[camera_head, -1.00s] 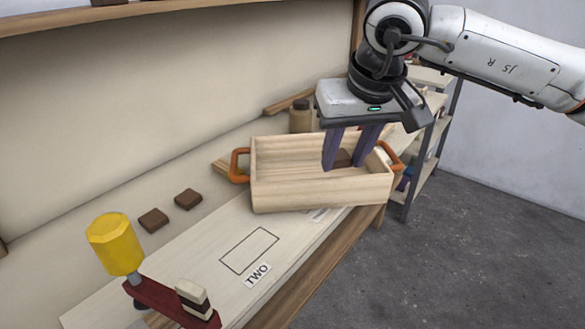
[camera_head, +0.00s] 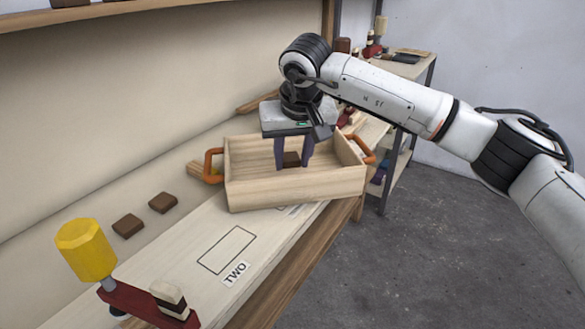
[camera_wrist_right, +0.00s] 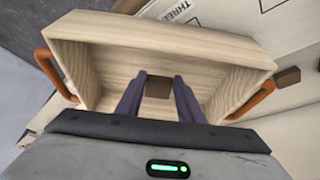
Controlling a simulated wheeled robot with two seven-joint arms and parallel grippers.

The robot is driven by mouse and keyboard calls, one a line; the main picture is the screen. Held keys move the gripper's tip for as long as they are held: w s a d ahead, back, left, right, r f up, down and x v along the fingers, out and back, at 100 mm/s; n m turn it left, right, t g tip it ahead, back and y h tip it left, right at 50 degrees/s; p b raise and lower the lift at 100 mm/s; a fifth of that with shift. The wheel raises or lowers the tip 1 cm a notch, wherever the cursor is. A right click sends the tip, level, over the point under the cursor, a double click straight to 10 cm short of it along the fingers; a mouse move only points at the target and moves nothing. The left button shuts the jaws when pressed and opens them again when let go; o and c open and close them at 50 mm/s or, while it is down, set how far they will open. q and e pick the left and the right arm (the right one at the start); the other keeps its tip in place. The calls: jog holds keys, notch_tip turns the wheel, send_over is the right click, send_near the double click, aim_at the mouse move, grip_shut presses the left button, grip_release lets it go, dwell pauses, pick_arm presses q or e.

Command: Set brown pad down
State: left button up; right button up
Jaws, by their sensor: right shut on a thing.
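A small dark brown pad (camera_head: 291,159) is between the fingers of my right gripper (camera_head: 292,165), which is shut on it. The pad also shows in the right wrist view (camera_wrist_right: 158,88), between the two purple fingers. The gripper points down into an open wooden box (camera_head: 295,190) with orange handles. The front wall hides part of the inside in the head view, and I cannot tell whether the pad touches the floor. Two more brown pads lie on the bench, one at the left (camera_head: 128,225) and one beside it (camera_head: 163,202). My left gripper is not in view.
A board with an empty outlined rectangle (camera_head: 227,250) and a "TWO" label (camera_head: 236,273) lies in front of the box. A yellow-headed mallet (camera_head: 86,250) and a red holder (camera_head: 140,308) stand at the near left. A shelf is behind at the right.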

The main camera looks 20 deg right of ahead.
jog(key=shift+f, duration=1.3)
jog(key=shift+f, duration=0.2)
jog(key=o, duration=1.1)
jog(key=shift+r, duration=0.4)
jog(key=v, duration=1.1)
jog(key=shift+r, duration=0.3)
jog(key=shift+s, duration=0.1)
